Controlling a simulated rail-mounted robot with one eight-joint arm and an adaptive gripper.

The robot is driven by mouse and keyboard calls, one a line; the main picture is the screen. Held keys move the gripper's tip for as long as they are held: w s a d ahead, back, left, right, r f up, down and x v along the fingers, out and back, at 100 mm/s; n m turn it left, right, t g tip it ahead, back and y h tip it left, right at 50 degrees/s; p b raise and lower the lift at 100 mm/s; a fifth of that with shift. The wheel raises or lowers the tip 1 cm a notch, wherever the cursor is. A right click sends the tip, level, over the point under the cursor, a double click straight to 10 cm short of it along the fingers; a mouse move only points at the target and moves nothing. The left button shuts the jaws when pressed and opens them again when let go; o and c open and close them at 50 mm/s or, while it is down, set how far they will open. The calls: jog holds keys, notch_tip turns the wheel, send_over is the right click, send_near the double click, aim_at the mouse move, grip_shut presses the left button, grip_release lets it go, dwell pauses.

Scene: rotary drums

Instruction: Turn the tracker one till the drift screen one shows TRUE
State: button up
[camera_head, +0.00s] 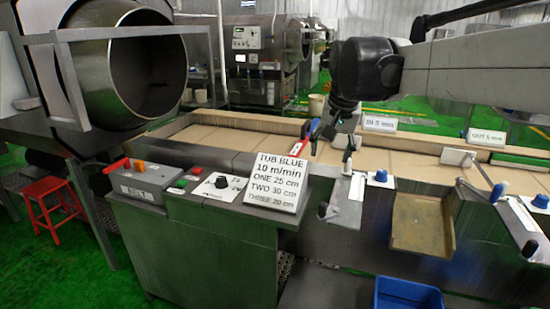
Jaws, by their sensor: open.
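My gripper (338,138) hangs from the dark wrist over the near part of the tan belt (230,140), pointing down. It is open, with nothing visible between its fingers. Just below it, a pale upright lever (347,163) stands by a slanted metal plate (347,200). A dark knob (323,210) sits at that plate's left edge, and a blue knob (381,175) is to its right. I cannot tell which control is tracker one. I see no readable drift screen showing TRUE. A red and blue part (309,132) is just left of the gripper, and contact is unclear.
A sign (276,182) reads TUB BLUE, 10 m/min. Left of it are a black dial (222,182) and a BELT box (138,190). A tan chute (422,225) is above a blue tub (407,293). A large drum (112,80) is at left. Small cards (380,123) line the far rail.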

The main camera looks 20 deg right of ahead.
jog(key=w+d+r+m+g, duration=0.1)
jog(key=w+d+m, duration=0.2)
jog(key=w+d, duration=0.5)
jog(key=m+g+y+p, duration=0.1)
jog(key=m+g+p, duration=0.2)
jog(key=m, duration=0.4)
send_over(382, 172)
notch_tip(382, 172, down, 11)
notch_tip(382, 172, down, 13)
jog(key=shift+w+d+f+p, duration=0.1)
jog(key=shift+w+p, duration=0.05)
jog(key=shift+p, duration=0.7)
jog(key=shift+c, duration=0.4)
jog(key=c, duration=1.1)
jog(key=shift+o, duration=0.2)
